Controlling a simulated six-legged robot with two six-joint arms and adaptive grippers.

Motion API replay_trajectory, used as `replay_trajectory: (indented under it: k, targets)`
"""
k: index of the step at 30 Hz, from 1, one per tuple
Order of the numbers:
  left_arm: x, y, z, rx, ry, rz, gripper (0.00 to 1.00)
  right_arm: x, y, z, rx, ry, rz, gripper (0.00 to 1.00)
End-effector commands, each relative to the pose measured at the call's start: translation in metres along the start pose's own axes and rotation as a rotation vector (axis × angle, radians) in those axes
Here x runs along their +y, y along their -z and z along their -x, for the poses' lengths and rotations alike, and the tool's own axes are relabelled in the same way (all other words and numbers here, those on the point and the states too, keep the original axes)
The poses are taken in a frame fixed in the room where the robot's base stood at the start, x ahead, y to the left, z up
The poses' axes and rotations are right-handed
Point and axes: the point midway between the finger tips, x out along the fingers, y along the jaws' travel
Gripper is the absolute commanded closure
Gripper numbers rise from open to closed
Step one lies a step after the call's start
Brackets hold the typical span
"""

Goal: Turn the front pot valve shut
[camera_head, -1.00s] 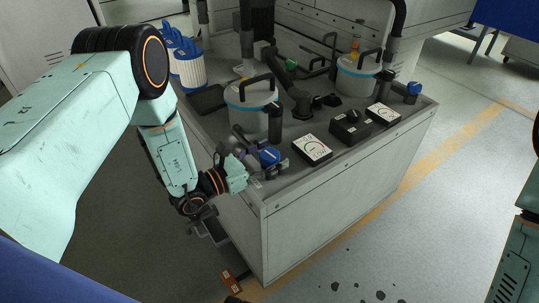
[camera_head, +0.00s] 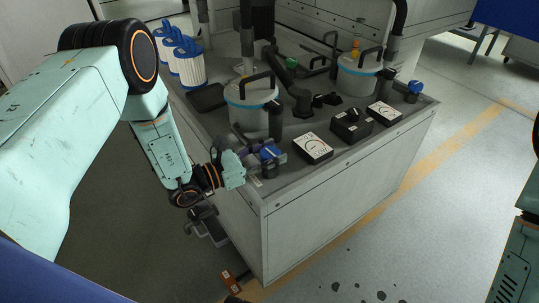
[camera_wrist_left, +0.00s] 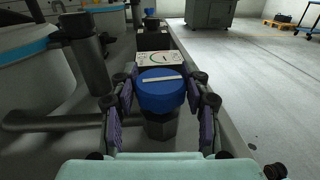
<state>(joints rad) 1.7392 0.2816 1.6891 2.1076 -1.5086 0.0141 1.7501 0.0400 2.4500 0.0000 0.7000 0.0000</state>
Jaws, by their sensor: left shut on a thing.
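The front pot (camera_head: 250,106), a grey cylinder with a blue band and black handle, stands near the bench's left front corner. Its valve has a round blue knob (camera_head: 268,152), partly hidden by my left gripper (camera_head: 266,157). In the left wrist view the knob (camera_wrist_left: 162,97) faces the camera, with a white bar running almost crosswise, tilted slightly up to the right. The fingers of my left gripper (camera_wrist_left: 162,88) stand on both sides of the knob and are shut on it. My right gripper is out of view; only part of that arm shows.
A white dial box (camera_head: 313,149), a black switch box (camera_head: 351,127) and another dial box (camera_head: 384,113) line the bench's front. A second pot (camera_head: 358,78) and a second blue knob (camera_head: 415,88) are further right. Blue-topped filters (camera_head: 188,62) stand behind left.

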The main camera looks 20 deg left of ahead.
Motion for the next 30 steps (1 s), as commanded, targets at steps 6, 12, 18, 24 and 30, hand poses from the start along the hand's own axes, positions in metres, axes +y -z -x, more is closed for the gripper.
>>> replay_trajectory:
  k: [6, 12, 18, 24, 30]
  targets:
    - [0.0004, 0.0013, -0.0002, -0.001, 0.073, -0.002, 0.84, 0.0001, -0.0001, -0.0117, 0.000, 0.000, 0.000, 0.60]
    - [-0.0002, 0.0004, 0.0000, 0.001, 0.082, -0.001, 0.84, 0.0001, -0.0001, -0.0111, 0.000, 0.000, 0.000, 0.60]
    - [-0.0002, 0.0005, 0.0000, 0.001, 0.081, -0.001, 0.47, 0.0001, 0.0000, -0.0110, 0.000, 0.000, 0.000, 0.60]
    - [-0.0001, 0.0005, 0.0001, 0.001, 0.080, -0.001, 0.30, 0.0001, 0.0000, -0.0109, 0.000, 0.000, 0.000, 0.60]
    - [0.0000, 0.0003, 0.0001, 0.000, 0.080, 0.000, 0.29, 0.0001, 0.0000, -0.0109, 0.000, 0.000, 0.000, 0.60]
